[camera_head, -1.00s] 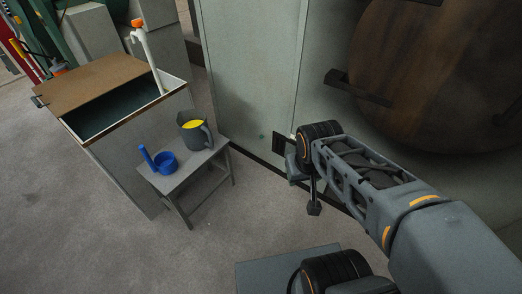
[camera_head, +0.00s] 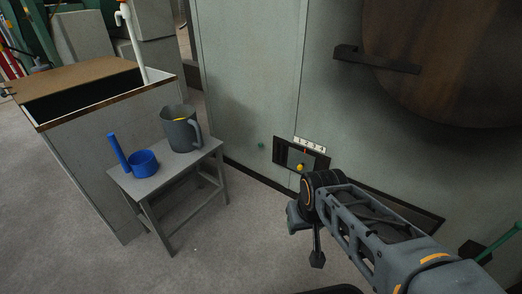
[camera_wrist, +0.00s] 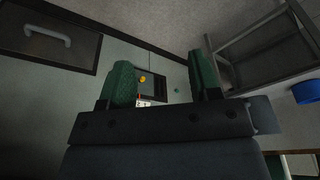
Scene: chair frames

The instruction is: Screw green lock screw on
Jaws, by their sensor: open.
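A small green piece (camera_head: 261,145), which looks like the green lock screw, sits on the grey wall left of a dark recessed panel (camera_head: 281,152). It also shows as a tiny teal spot in the wrist view (camera_wrist: 177,90). The panel has a yellow knob (camera_head: 300,168), a red mark and a numbered white strip (camera_head: 310,144). My gripper (camera_head: 293,217) is in front of and below the panel in the head view. In the wrist view my gripper (camera_wrist: 163,82) is open, its two green-padded fingers apart with nothing between them. The panel shows beyond them, at a distance.
A small grey table (camera_head: 190,172) at the left holds a dark jug (camera_head: 178,132) and a blue ladle-like cup (camera_head: 143,164). Behind it stands a box-like basin (camera_head: 75,150) with a white tap (camera_head: 133,45). A large round wooden disc (camera_head: 450,60) is at the upper right. Floor in front is clear.

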